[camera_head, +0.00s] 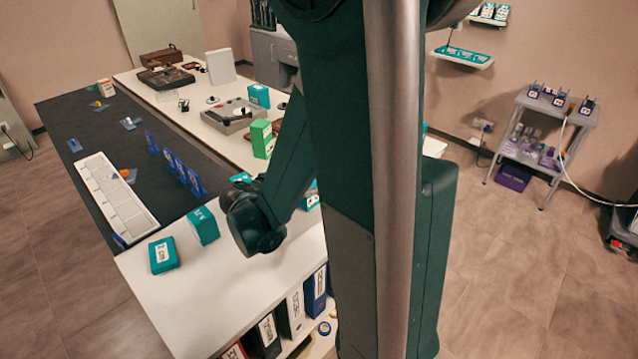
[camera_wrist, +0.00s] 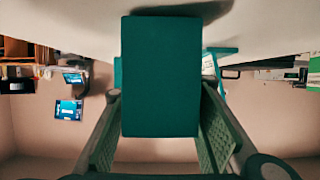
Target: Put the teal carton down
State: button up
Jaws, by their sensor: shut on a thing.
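A plain teal carton (camera_wrist: 160,78) fills the middle of the wrist view. My gripper (camera_wrist: 160,95) is shut on it, with one green ribbed finger along each side. A pale surface lies close behind the carton at the top of that view; whether they touch I cannot tell. In the head view my arm hides the gripper. Part of a teal carton with a white label (camera_head: 311,199) shows beside my arm; I cannot tell if it is the held one.
Two teal cartons, one lying near the front edge (camera_head: 163,256) and one behind it (camera_head: 203,226), are on the white counter (camera_head: 215,290). A green carton (camera_head: 262,138) and a grey device (camera_head: 232,116) stand farther back. Binders (camera_head: 291,313) fill the shelf below. Free counter lies in front.

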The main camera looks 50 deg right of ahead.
jog(key=shift+f, duration=0.2)
jog(key=o, duration=0.9)
jog(key=shift+r, duration=0.25)
jog(key=shift+p+v, duration=1.35)
jog(key=shift+v, duration=4.65)
jog(key=shift+o, duration=0.2)
